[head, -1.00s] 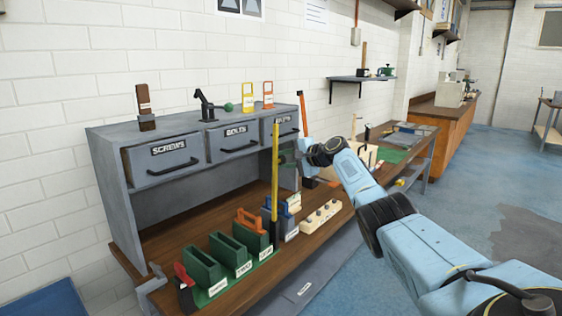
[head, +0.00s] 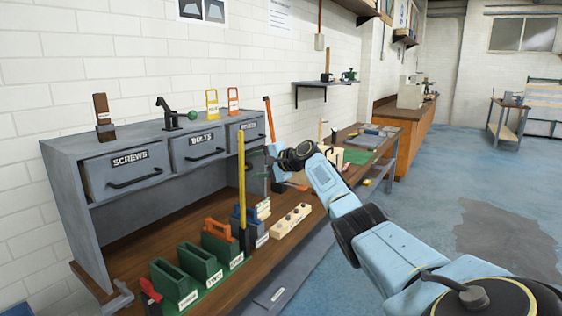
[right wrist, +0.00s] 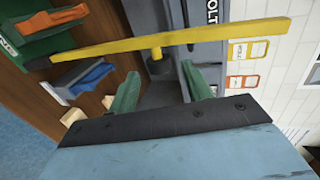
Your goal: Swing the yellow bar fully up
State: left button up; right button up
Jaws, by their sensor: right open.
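The yellow bar (head: 241,182) stands upright, or very nearly so, at the front of the workbench, its foot by the green holders. In the right wrist view the bar (right wrist: 190,40) runs across the picture beyond my fingertips, with a yellow peg on a dark round base (right wrist: 157,58) at its middle. My right gripper (head: 270,158) is to the right of the bar in the head view. It also shows in the right wrist view (right wrist: 160,85), its green fingers spread, nothing between them, apart from the bar. My left gripper is out of view.
Green holders (head: 200,262) and a cream block with knobs (head: 290,221) sit on the wooden benchtop. A grey drawer cabinet (head: 62,185) stands behind, with a toggle clamp (head: 172,116) and yellow and orange tags on top.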

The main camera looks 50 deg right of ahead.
jog(key=a+v, duration=0.1)
jog(key=v, duration=1)
jog(key=shift+s+d+r+b, duration=0.2)
jog(key=shift+s+d+b, duration=0.1)
jog(key=shift+d+b, duration=0.2)
notch_tip(320, 180, down, 28)
jog(key=a+n+g+h, duration=0.1)
jog(key=g+h, duration=0.1)
jog(key=g, duration=0.2)
jog(key=s+a+f+n+g, duration=0.1)
jog(key=s+a+f, duration=0.25)
jog(key=f, duration=0.35)
jog(key=s+a+f+n+g, duration=0.2)
jog(key=s+f, duration=0.2)
jog(key=f, duration=0.4)
jog(key=s+a+f+n+g, duration=0.1)
jog(key=s+a+f, duration=0.1)
jog(key=s+f, duration=0.35)
jog(key=s+a+f+n+g, duration=0.4)
jog(key=s+a+f+n, duration=0.6)
jog(key=s+a+f, duration=1.2)
jog(key=s+a+f+n+g, duration=0.1)
jog(key=s+a+f+n, duration=0.2)
jog(key=s+a, duration=0.7)
jog(key=s+n, duration=0.2)
jog(key=shift+s+a+y, duration=0.25)
jog(key=shift+s+y, duration=0.05)
jog(key=shift+y, duration=0.1)
